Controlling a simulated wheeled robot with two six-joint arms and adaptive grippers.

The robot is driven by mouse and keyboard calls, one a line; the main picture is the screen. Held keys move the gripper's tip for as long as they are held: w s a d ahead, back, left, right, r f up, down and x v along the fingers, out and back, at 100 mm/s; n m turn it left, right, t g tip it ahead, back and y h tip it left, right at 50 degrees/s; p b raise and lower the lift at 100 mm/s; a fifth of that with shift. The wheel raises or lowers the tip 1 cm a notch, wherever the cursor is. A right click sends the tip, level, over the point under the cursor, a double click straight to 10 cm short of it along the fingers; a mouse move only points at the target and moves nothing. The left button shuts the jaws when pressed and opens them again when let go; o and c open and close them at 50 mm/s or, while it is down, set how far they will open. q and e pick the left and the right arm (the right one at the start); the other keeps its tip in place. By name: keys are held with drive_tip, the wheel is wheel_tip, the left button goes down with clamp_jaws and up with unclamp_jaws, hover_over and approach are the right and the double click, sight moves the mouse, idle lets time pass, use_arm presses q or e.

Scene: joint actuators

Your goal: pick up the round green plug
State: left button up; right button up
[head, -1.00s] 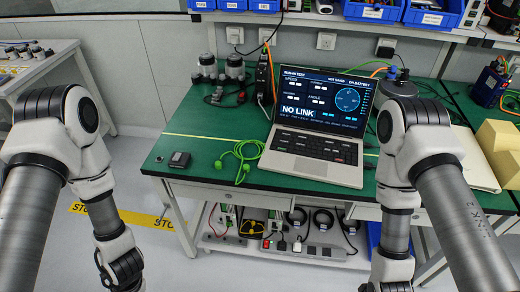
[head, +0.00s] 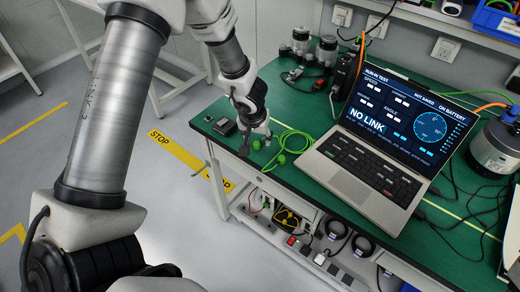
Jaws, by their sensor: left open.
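A green cable (head: 296,136) lies loosely looped on the green tabletop, left of the laptop. A small rounded green plug end (head: 281,159) lies near the table's front edge. Another green end (head: 257,145) shows between or behind my gripper's fingers; its shape is too small to tell. My left gripper (head: 257,142) points down over the front edge area of the table, just left of the rounded plug. Its fingers are apart, and I see nothing held. Whether the fingertips touch the cable I cannot tell. My right gripper is out of view.
An open laptop (head: 365,170) reading "NO LINK" stands right of the cable. A small dark box (head: 225,127) lies left of my gripper. Grey joint actuators (head: 326,50) stand at the back and another (head: 495,148) at the right. A lower shelf (head: 262,228) holds cables and sockets.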

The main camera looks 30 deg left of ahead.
sight(257, 145)
use_arm(q)
drive_tip(key=x, duration=0.2)
drive_tip(key=shift+s+a+f+b, duration=0.2)
drive_tip(key=shift+f+b, duration=0.1)
drive_tip(key=shift+r, duration=0.1)
drive_tip(key=c, duration=0.9)
